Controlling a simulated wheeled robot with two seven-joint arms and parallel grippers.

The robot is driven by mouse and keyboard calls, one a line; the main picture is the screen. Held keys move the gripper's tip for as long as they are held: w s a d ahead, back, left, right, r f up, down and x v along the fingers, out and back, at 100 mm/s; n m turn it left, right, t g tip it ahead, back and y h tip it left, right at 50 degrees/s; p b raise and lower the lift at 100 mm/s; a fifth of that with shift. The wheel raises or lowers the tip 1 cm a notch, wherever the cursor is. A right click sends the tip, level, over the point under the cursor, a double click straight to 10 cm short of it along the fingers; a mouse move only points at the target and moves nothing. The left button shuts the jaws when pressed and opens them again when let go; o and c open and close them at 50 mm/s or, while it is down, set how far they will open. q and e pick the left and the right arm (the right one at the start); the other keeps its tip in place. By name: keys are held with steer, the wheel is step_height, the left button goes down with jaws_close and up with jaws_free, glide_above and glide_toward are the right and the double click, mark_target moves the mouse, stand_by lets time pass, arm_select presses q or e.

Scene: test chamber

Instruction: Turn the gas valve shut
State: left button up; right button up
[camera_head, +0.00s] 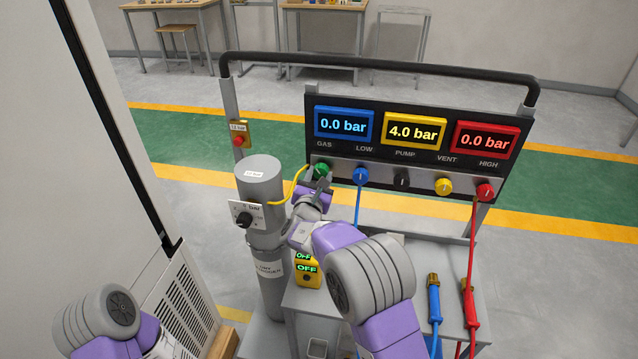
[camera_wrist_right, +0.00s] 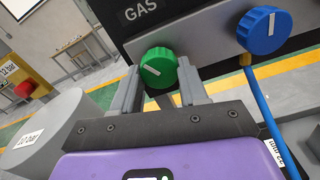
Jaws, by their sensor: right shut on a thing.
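The green gas valve knob (camera_head: 321,170) sits at the left end of the panel's knob row, under the GAS label. It also shows in the right wrist view (camera_wrist_right: 158,66), its white mark lying nearly crosswise with a slight tilt. My right gripper (camera_head: 322,179) is shut on this knob, one finger on each side, as the right wrist view shows (camera_wrist_right: 158,82). In the head view the fingers partly cover the knob. Only part of my left arm shows at the lower left; its gripper is out of view.
The panel displays read 0.0 bar in blue (camera_head: 344,124), 4.0 bar in yellow (camera_head: 414,131) and 0.0 bar in red (camera_head: 485,140). A blue knob (camera_head: 361,176) is right of the green one. A grey cylinder (camera_head: 260,180) with a yellow hose (camera_head: 291,190) stands close left of my right gripper.

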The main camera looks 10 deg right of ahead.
steer(key=m, duration=0.6)
steer(key=shift+a+m, duration=0.1)
steer(key=shift+m, duration=0.2)
stand_by(0.4)
steer(key=o, duration=1.1)
steer(key=shift+c, duration=0.2)
steer(key=p+v, duration=0.1)
steer(key=v, duration=0.6)
steer(key=shift+s, duration=0.3)
steer(key=shift+s+a, duration=0.1)
